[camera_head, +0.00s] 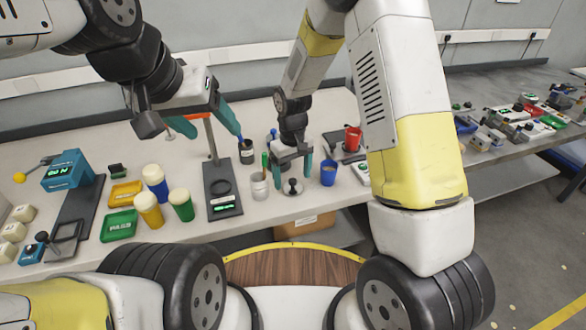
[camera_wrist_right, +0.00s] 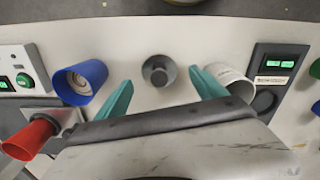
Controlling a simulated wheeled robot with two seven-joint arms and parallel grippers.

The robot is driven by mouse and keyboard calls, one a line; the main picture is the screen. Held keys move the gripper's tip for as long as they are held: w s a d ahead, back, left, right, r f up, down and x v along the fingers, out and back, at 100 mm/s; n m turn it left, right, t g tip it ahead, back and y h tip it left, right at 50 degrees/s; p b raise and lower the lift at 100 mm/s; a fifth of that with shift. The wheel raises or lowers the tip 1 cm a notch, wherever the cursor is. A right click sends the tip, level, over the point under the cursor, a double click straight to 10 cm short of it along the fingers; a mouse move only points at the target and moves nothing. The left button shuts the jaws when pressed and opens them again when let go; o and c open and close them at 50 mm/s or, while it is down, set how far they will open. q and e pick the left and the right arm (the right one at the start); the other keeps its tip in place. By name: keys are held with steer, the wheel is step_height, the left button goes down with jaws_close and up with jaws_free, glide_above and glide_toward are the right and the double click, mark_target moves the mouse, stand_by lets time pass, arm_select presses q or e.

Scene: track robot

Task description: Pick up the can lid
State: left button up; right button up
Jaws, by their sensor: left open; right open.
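The can lid (camera_head: 292,187), a grey disc with a round knob on top, lies on the white table near its front edge. In the right wrist view the lid (camera_wrist_right: 158,72) shows just beyond my fingertips, roughly midway between them. My right gripper (camera_head: 292,172) points down over the lid with its teal fingers open and empty. It also shows in the right wrist view (camera_wrist_right: 163,85). A white can (camera_head: 259,187) stands just left of the lid.
A blue cup (camera_head: 328,174) stands close to the right of the lid. A black scale (camera_head: 222,190) with a post lies left of the white can. Further left are several capped jars and a green tray (camera_head: 119,225).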

mark_target(292, 187)
steer(key=shift+f, duration=1.45)
steer(key=c, duration=1.4)
steer(key=shift+c, duration=0.2)
steer(key=shift+r, duration=0.15)
